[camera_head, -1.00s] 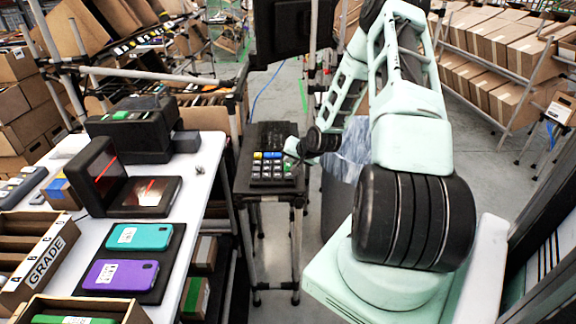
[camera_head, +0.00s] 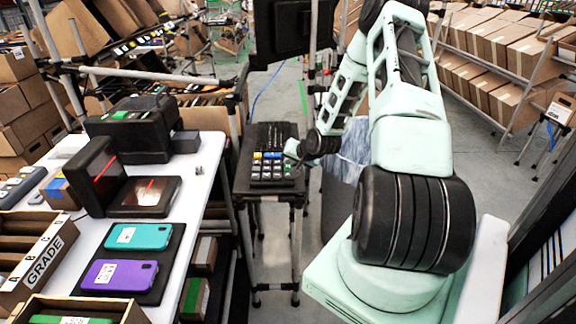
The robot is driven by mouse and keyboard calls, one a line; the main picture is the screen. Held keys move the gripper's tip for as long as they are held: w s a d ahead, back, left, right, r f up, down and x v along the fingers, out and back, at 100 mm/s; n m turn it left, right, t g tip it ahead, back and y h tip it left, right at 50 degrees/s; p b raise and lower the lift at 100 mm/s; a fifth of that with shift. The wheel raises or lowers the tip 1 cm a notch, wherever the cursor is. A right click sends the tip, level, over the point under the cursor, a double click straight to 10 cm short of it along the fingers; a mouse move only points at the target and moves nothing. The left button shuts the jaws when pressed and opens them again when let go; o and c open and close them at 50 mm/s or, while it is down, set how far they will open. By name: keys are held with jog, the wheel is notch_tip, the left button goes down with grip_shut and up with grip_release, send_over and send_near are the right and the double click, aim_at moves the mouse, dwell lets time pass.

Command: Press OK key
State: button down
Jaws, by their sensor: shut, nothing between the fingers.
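A keypad (camera_head: 270,169) with rows of small keys lies on a small black stand (camera_head: 262,138). Its top row has blue and yellow keys, and the rows below look grey. The key labels are too small to read, so I cannot tell which one is OK. My gripper (camera_head: 291,150) is shut and empty at the keypad's upper right corner. It hides part of that corner. I cannot tell whether the fingertips touch a key or hover just above.
A white table (camera_head: 205,180) on the left bears a teal phone (camera_head: 138,237), a purple phone (camera_head: 120,275) and black devices (camera_head: 135,128). A black monitor (camera_head: 290,28) on a pole stands behind the stand.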

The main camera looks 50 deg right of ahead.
aim_at(290, 167)
jog(key=shift+r, duration=0.1)
jog(key=shift+r+p, duration=0.65)
jog(key=shift+r, duration=0.1)
notch_tip(290, 167, up, 5)
jog(key=p, duration=0.4)
dwell(0.8)
